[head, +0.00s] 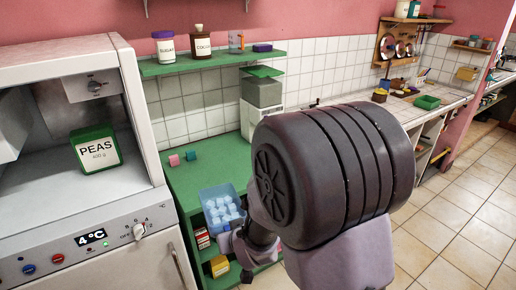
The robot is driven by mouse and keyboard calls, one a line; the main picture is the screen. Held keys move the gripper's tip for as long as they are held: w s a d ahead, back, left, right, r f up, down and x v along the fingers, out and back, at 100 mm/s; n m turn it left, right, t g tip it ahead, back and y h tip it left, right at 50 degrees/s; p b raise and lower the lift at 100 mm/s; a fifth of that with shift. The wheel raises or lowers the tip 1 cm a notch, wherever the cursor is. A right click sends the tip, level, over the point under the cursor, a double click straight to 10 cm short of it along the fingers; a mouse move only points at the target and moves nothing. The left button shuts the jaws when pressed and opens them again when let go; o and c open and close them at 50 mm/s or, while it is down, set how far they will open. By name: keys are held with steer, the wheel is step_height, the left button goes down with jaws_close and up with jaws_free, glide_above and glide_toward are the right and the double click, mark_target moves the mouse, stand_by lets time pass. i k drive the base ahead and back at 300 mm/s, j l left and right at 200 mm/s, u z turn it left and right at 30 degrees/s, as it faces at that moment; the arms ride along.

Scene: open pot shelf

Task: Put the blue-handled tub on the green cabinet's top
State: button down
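A light blue tub (207,208) filled with pale, ice-like cubes is at the front edge of the green cabinet (215,165). I cannot tell whether it rests on the cabinet or is held just in front of it. Its handle cannot be made out. My gripper (232,242) is at the tub's lower right, close to it or touching it. My thick dark arm joint hides much of the area to the right, and the fingertips are not clear.
A green shelf (215,62) with jars hangs above. Boxes (218,265) sit lower down. A white appliance (90,240) flanks the left.

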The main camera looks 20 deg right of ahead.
mark_target(221, 179)
steer(key=i+j+z, duration=0.3)
steer(key=z, duration=0.2)
steer(key=i+j+z, duration=0.6)
steer(key=j+z, duration=0.35)
